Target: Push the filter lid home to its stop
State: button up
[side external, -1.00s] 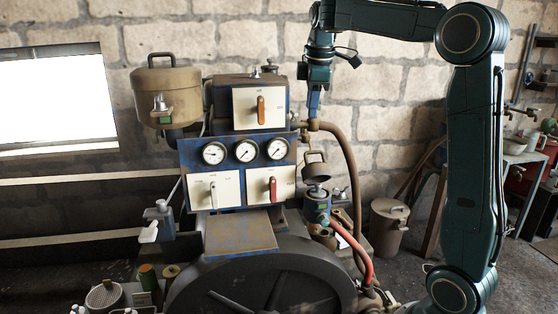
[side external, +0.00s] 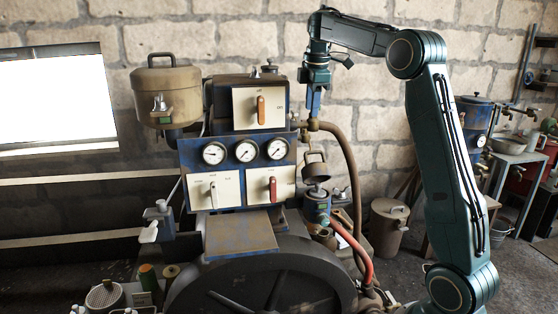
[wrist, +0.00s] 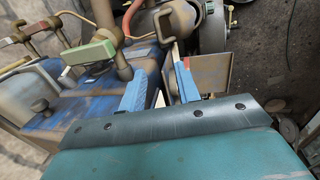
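The filter lid (side external: 316,170), a brown-grey cap with a loop handle, stands above a small blue housing (side external: 316,207) right of the gauge panel. A brown part with a loop handle, which looks like the lid (wrist: 178,22), lies beyond the fingertips. My gripper hides some of the blue machine body below.
A brown pipe (side external: 346,165) curves down close right of the lid, and a red hose (side external: 354,252) lies below. The gauge panel (side external: 235,152) is close on the left. A green-handled fitting (wrist: 88,53) stands left of the fingers. A lidded bin (side external: 389,228) stands on the floor.

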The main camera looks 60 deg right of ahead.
aim_at(307, 153)
jog(key=shift+w+d+f, duration=0.3)
jog(key=shift+f, duration=1.9)
jog(key=shift+w+d+f, duration=0.25)
jog(key=shift+w+f, duration=0.05)
jog(key=shift+f, duration=1.9)
jog(key=shift+w+d+f, duration=0.3)
jog(key=shift+f, duration=1.9)
grip_shut()
